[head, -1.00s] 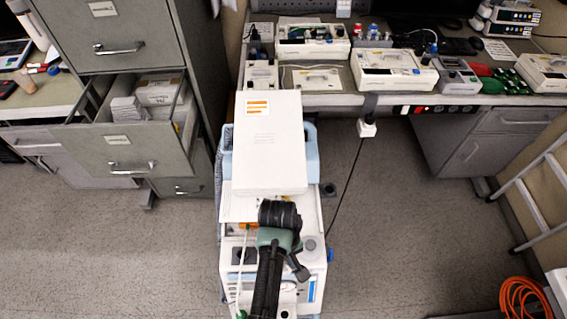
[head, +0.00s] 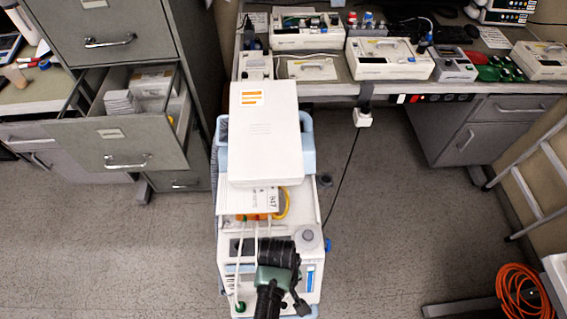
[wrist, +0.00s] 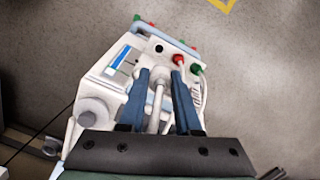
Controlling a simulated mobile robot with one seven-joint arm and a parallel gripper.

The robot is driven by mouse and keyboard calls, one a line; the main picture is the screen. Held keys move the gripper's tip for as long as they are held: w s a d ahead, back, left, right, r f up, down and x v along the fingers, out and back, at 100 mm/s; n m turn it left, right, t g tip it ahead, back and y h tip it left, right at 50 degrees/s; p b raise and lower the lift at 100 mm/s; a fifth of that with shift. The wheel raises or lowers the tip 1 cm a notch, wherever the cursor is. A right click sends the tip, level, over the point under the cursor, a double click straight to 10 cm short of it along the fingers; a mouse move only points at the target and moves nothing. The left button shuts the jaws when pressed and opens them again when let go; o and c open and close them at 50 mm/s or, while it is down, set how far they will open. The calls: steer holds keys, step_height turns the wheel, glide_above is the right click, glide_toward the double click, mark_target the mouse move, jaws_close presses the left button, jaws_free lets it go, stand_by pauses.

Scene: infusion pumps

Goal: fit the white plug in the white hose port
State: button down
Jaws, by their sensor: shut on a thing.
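My gripper (wrist: 163,72) is over the front end of a white machine on a cart. In the wrist view its two blue fingers stand on either side of a slim white piece, which looks like the white plug (wrist: 158,93) on its hose, and are shut on it. A dark round opening (wrist: 159,48) is on the panel just beyond the fingertips; I cannot tell whether it is the white hose port. A red connector (wrist: 180,60) and a green connector (wrist: 196,69) sit right of it. In the head view my wrist (head: 278,255) hides the fingertips.
A large white box (head: 264,135) stands on the back of the cart. White hoses (head: 241,262) run along its left side, and a yellow loop (head: 284,204) lies behind my wrist. A grey knob (head: 310,238) is at the right. An open drawer (head: 118,142) juts out at left.

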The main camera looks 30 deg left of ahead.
step_height(320, 180, down, 21)
steer(key=b, duration=1.5)
steer(key=shift+f+b, duration=1.25)
steer(key=shift+f, duration=0.25)
steer(key=c, duration=0.5)
jaws_free()
